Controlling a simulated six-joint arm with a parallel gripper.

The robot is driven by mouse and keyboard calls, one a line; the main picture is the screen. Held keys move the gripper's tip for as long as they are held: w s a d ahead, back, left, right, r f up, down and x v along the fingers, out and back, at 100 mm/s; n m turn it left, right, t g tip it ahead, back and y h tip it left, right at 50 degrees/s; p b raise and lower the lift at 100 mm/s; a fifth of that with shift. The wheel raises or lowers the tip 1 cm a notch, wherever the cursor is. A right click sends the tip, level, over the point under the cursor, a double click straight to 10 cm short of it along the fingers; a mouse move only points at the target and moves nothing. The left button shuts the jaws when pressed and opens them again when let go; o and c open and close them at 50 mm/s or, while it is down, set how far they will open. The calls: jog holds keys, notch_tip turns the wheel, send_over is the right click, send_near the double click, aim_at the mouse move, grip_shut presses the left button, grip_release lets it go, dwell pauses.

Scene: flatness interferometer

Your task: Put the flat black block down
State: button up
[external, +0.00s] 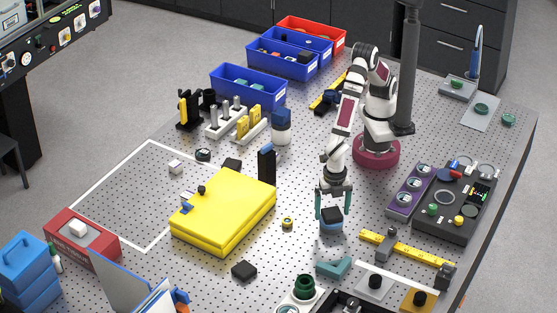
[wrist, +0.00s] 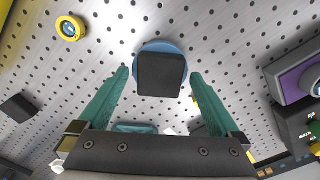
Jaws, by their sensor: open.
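The flat black block (wrist: 160,75) rests on top of a round blue disc (wrist: 174,49); both also show in the external view, the block (external: 332,214) on the disc (external: 331,227). My gripper (external: 333,208) is open with its teal fingers pointing down around the block. In the wrist view the fingertips (wrist: 160,73) stand to the left and right of the block, with a gap on each side. No finger visibly touches it. Another black block (external: 244,270) lies on the table at the front, and it seems to show at the left of the wrist view (wrist: 18,107).
A small yellow ring part (external: 287,222) lies left of the gripper. A yellow case (external: 224,211) stands further left. A yellow rail (external: 408,248) and a teal bracket (external: 333,267) lie in front. A dark control panel (external: 455,209) is to the right. Bare perforated table lies between.

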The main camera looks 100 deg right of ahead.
aim_at(333, 213)
notch_tip(333, 213, up, 12)
jog(key=d+r+m, duration=0.3)
jog(key=d+m, duration=0.2)
jog(key=d, duration=0.3)
jog(key=d+r+m, duration=0.3)
jog(key=d+m, duration=0.1)
jog(key=d, duration=0.3)
jog(key=s+d+m+y, duration=0.1)
jog(key=s+d+m, duration=1.1)
jog(key=s+m, duration=0.1)
jog(key=shift+d+f+m+y, duration=0.2)
jog(key=shift+f+m+y, duration=0.2)
jog(key=shift+m, duration=0.4)
